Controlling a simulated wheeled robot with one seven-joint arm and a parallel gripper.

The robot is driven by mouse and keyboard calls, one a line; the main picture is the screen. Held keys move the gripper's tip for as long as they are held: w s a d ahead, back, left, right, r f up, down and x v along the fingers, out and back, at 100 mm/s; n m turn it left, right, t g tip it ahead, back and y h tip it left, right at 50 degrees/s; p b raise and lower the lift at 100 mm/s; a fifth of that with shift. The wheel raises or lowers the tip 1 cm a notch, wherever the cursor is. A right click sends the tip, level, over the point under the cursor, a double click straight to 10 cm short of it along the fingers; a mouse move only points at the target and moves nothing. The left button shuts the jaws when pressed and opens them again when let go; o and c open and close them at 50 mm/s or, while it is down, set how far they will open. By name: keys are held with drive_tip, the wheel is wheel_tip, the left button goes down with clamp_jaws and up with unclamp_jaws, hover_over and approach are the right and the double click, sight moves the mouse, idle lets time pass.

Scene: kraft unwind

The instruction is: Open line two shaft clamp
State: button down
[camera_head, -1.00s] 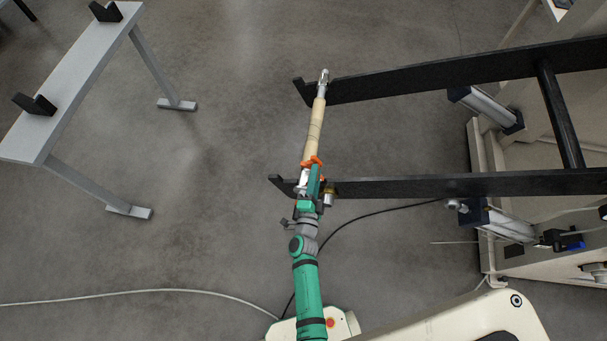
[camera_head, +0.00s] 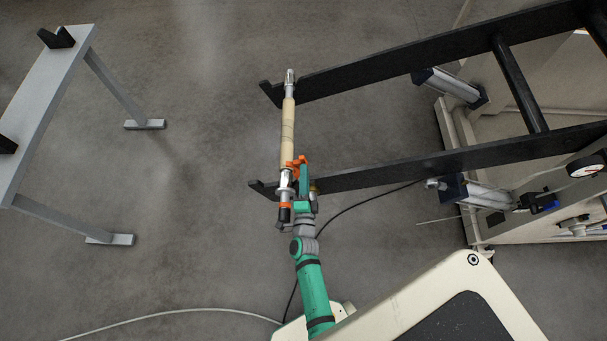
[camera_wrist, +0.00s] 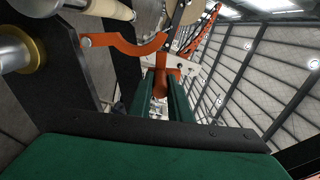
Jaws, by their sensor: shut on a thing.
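The line two shaft (camera_head: 289,85) with a pale kraft core (camera_head: 287,135) lies across two black arms. The orange shaft clamp (camera_head: 299,162) is at the near arm (camera_head: 400,170), beside the shaft's near end. In the wrist view the clamp's curved orange jaw (camera_wrist: 125,47) reaches left from an orange lever. My gripper (camera_head: 304,178) is right of the shaft's near end. Its green fingers (camera_wrist: 166,95) are shut on the orange lever (camera_wrist: 160,82). The metal shaft end (camera_wrist: 12,48) shows at the left. I cannot tell how far the clamp has swung.
A grey stand (camera_head: 48,105) with black V-shaped rests is at the left, with open floor between. The cream machine frame (camera_head: 460,140) with cylinders and a gauge (camera_head: 585,166) is at the right. Cables (camera_head: 180,312) cross the floor near my base.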

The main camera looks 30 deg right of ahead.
drive_tip(key=c, duration=1.6)
unclamp_jaws()
drive_tip(key=shift+s, duration=0.1)
drive_tip(key=shift+c, duration=0.2)
drive_tip(key=v, duration=1)
drive_tip(key=shift+s+a, duration=0.25)
drive_tip(key=shift+s, duration=0.1)
drive_tip(key=s+a+r+n+y, duration=0.8)
drive_tip(key=s+a+r+n, duration=1)
drive_tip(key=s+r+n, duration=0.1)
drive_tip(key=r+n, duration=0.1)
drive_tip(key=n, duration=0.1)
drive_tip(key=shift+n+y, duration=0.4)
